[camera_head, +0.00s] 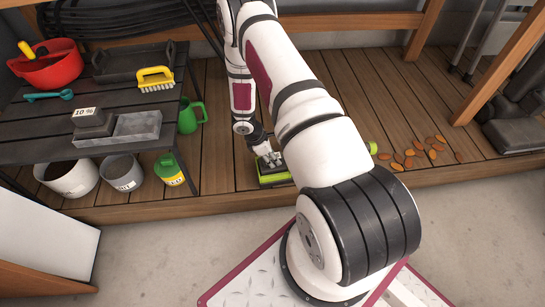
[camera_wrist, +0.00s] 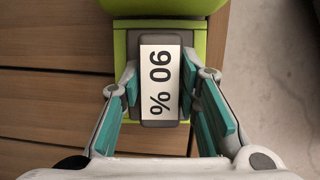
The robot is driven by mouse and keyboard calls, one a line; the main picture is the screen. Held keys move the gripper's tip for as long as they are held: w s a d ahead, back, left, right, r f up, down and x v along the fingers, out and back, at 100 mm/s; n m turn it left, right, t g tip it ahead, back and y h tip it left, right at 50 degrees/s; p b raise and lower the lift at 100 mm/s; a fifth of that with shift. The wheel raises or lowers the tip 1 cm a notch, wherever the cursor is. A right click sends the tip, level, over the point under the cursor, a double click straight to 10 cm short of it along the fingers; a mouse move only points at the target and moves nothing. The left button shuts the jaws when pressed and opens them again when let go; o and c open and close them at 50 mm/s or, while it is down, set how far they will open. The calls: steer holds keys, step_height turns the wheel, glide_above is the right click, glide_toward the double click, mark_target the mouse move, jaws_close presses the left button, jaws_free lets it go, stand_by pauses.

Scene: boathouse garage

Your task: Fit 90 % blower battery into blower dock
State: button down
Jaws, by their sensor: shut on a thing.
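The 90 % blower battery (camera_wrist: 147,42) is a dark block with a white "90 %" label, seen from above in the wrist view. My gripper (camera_wrist: 160,88) is shut on it, one teal-padded finger on each side. The green blower (camera_wrist: 122,55) lies under and around the battery; it also shows on the wooden deck in the head view (camera_head: 272,181), partly hidden by my arm. The battery lines up with the blower's dock, but its underside is hidden, so I cannot tell whether it is seated.
A dark slatted bench (camera_head: 40,118) on the left holds a "10 %" battery (camera_head: 90,122), a grey tray (camera_head: 138,127), a red bowl (camera_head: 50,68) and a yellow brush (camera_head: 155,77). Buckets stand beneath. Leaves (camera_head: 411,153) lie on the deck at right.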

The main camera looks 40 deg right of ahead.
steer(key=shift+f, duration=0.2)
stand_by(0.6)
steer(key=c, duration=1.1)
jaws_free()
steer(key=v, duration=1.2)
steer(key=shift+w+r, duration=0.1)
